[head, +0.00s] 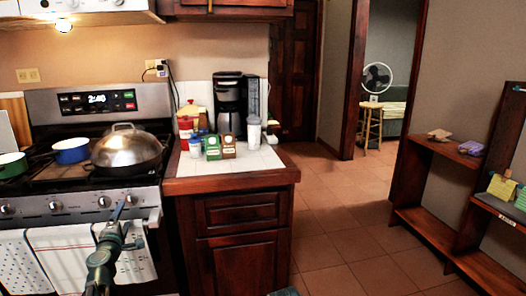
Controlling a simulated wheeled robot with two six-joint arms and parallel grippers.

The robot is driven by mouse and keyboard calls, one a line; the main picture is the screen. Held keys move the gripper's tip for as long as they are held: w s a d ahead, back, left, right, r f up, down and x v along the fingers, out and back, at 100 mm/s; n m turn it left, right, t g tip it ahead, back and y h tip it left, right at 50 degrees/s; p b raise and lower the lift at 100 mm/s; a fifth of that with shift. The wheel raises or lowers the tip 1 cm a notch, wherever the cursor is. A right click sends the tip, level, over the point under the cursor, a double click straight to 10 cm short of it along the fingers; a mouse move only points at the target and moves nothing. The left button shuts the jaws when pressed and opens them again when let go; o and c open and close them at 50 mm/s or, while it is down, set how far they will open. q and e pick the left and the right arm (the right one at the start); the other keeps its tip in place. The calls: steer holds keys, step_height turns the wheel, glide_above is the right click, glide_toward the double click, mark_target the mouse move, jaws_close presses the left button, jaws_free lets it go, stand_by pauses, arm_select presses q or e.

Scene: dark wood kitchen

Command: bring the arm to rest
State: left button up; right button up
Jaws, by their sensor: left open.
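My left gripper (120,213) is in front of the stove, raised at the height of the oven's knobs. It looks empty, with its narrow fingers pointing up and away from me. The fingers are thin and small in the picture, but the jaws are open. Behind it are the stove's front panel (73,205) and the towels (68,248) hanging below; I cannot tell the exact gap. My right gripper does not show.
A domed metal lid (127,150) and a blue pot (71,151) are on the stove. The counter (232,180) to the right holds a coffee maker (229,97) and several containers. Open tiled floor (345,215) lies right of it, before a wooden shelf (430,148).

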mark_target(130, 203)
arm_select(q)
steer(key=x, duration=0.8)
steer(key=shift+w+a, duration=0.1)
steer(key=shift+w, duration=0.05)
steer(key=v, duration=1.4)
steer(key=x, duration=1.4)
steer(key=n, duration=0.4)
steer(key=shift+n, duration=0.3)
steer(key=n, duration=0.3)
steer(key=shift+n, duration=0.4)
steer(key=n, duration=0.7)
steer(key=shift+n, duration=0.4)
